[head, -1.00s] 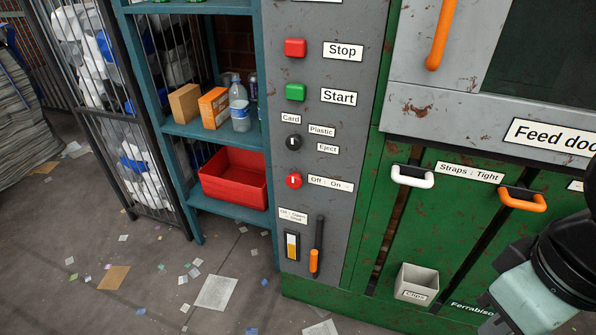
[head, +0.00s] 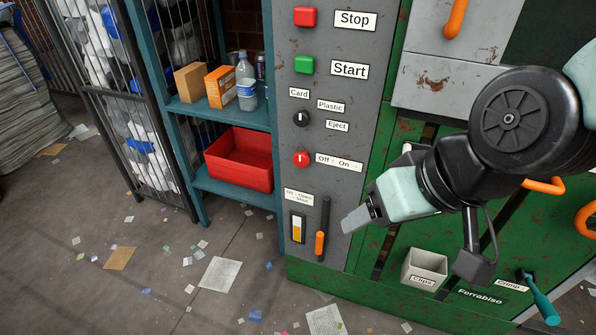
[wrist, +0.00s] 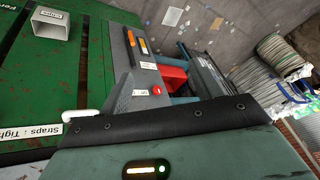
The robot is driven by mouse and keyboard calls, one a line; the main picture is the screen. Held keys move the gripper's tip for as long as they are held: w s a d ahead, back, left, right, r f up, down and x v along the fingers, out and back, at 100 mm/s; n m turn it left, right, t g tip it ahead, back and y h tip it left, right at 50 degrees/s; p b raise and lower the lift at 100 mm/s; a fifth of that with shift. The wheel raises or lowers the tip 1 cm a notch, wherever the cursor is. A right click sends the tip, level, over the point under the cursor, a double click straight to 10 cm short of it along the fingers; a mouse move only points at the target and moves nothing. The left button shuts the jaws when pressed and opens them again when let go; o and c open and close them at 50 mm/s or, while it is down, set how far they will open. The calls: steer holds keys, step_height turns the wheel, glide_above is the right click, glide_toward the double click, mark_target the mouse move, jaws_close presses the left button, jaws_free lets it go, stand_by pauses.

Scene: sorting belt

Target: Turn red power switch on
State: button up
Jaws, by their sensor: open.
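The red power switch (head: 301,159) is a round red knob with a white pointer mark on the grey control panel (head: 345,110). A label reading "Off : On" (head: 339,162) is to its right. In the head view the pointer stands about upright; I cannot tell which label it matches. The knob also shows small in the wrist view (wrist: 157,90), close to a grey finger. My gripper (head: 362,217) is open and empty, below and to the right of the knob, apart from it. One finger hides part of the other in the head view.
A black selector knob (head: 301,118), a green Start button (head: 304,65) and a red Stop button (head: 305,16) are above. An orange-handled lever (head: 321,240) is below. A red bin (head: 240,158) sits on the shelf at left. A clips box (head: 424,268) is at lower right.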

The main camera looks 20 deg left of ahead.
steer(key=w+a+f+m+t+y+b, duration=0.1)
steer(key=w+a+f+t+y+b, duration=0.2)
steer(key=w+a, duration=0.5)
steer(key=w+a+f+m+t+b, duration=0.2)
steer(key=w+a+f+t+b, duration=0.15)
steer(key=a, duration=0.75)
steer(key=m+t+h+b, duration=0.5)
steer(key=t+h+b, duration=0.1)
steer(key=t+h, duration=0.25)
glide_toward(300, 161)
steer(key=shift+t+y, duration=0.35)
steer(key=shift+t, duration=0.05)
steer(key=w, duration=0.4)
steer(key=w+b, duration=0.1)
steer(key=w, duration=0.3)
steer(key=shift+w+d+f, duration=0.15)
steer(key=shift+d+f, duration=0.05)
steer(key=shift+f, duration=0.05)
steer(key=c, duration=0.9)
